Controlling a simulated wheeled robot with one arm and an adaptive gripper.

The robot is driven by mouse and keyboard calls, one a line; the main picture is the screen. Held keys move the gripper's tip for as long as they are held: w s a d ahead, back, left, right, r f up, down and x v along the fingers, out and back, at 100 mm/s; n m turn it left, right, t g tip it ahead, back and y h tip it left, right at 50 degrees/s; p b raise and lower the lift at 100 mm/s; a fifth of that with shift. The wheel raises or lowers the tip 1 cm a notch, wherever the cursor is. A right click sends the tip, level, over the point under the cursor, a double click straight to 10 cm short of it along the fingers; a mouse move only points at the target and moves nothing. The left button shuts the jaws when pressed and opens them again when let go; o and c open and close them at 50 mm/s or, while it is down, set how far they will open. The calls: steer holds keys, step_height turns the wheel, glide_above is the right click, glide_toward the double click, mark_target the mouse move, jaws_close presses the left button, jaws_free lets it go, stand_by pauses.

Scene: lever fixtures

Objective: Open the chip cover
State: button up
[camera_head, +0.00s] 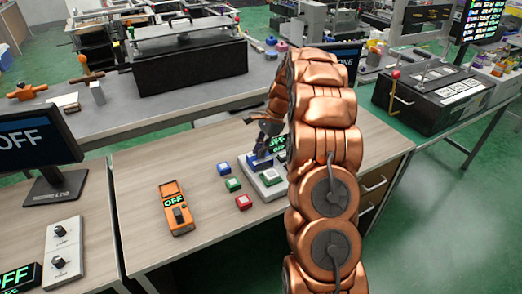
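A grey-white fixture (270,190) sits on the wooden desk, with a blue part (258,162) standing on its left side; I cannot tell for sure that this is the chip cover. A small green display shows near its back, partly behind my arm. My gripper (262,142) is small and dark in the camera_head view, pointing down just above the blue part. I cannot tell whether it touches it or whether its fingers are apart. My copper arm hides the right side of the fixture.
Blue (223,168), green (233,185) and red (243,202) button blocks sit left of the fixture. An orange device (177,208) reading OFF lies further left. A monitor (38,140) stands at the far left.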

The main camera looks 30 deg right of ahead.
steer(key=o, duration=0.4)
steer(key=v, duration=1.2)
steer(key=shift+a, duration=0.1)
stand_by(0.5)
